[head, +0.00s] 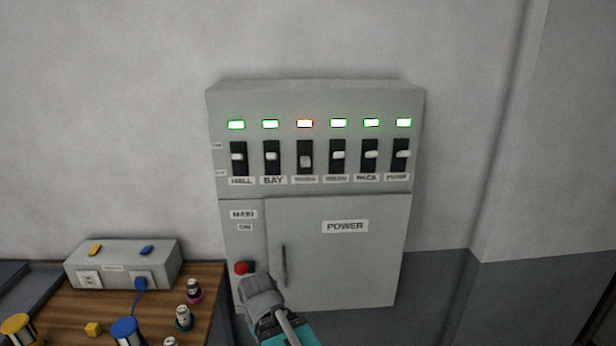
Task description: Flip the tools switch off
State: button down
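The tools switch (305,161) is third from the left in the row on the grey power panel (370,265). Its white lever sits low in its black slot, lower than the other levers. The light (304,124) above it glows orange-red, while the other lights are green. The label under it is blurred. My gripper (261,286) is in front of the lower left of the panel, well below the switch row and just beside a red button. Its fingers are not clear enough to tell open from shut.
The red button (243,267) sits under the MAIN ON labels. A vertical handle (284,266) is on the panel door. A wooden table (150,312) at lower left holds a socket box (124,264) and several spools. The wall around the switches is clear.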

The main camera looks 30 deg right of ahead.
aim_at(305, 160)
jog(key=z, duration=0.05)
jog(key=k, duration=1.4)
jog(key=z, duration=0.75)
jog(key=i, duration=1)
jog(key=u, duration=0.05)
